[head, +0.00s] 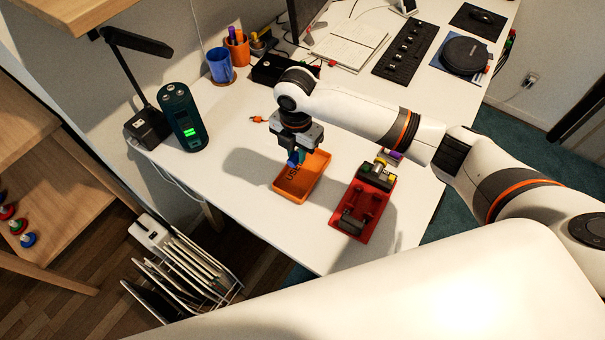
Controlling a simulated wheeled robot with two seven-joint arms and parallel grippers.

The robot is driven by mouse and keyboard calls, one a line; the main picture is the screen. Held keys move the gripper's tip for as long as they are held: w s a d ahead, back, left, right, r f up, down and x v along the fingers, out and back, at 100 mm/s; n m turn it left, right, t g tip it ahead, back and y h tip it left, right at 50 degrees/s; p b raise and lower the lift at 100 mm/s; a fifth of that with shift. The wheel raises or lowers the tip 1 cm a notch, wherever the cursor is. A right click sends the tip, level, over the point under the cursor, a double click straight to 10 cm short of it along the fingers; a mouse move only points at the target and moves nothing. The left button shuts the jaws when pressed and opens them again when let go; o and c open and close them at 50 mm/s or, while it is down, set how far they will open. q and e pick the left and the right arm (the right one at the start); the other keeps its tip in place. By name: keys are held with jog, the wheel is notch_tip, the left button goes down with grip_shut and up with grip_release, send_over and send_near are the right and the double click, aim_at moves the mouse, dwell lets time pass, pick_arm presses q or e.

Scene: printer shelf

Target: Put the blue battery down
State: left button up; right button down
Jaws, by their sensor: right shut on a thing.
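My right gripper (298,153) points down over the orange tray (284,189), which has dark lettering inside. It is shut on the blue battery (293,158), which shows as a small blue piece between the fingertips. The battery is over the tray's far-left part; whether it touches the tray floor I cannot tell. The gripper body hides much of the battery. My left gripper is not in view.
A red tray (345,231) with dark and coloured pieces stands right of the orange tray. A dark green charger (182,117) with a lit display and a black lamp (148,127) stand at the left. Blue (220,65) and orange cups stand behind. The desk's front is clear.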

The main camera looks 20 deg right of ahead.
jog(key=shift+f, duration=0.4)
send_near(297, 182)
jog(key=shift+n, duration=0.3)
notch_tip(297, 182, down, 5)
jog(key=shift+s+f+p, duration=0.1)
jog(key=shift+f+p, duration=0.1)
jog(key=shift+p, duration=0.25)
jog(key=shift+f, duration=0.15)
jog(key=shift+f, duration=0.35)
jog(key=c, duration=1.2)
grip_release()
jog(key=shift+c, duration=0.2)
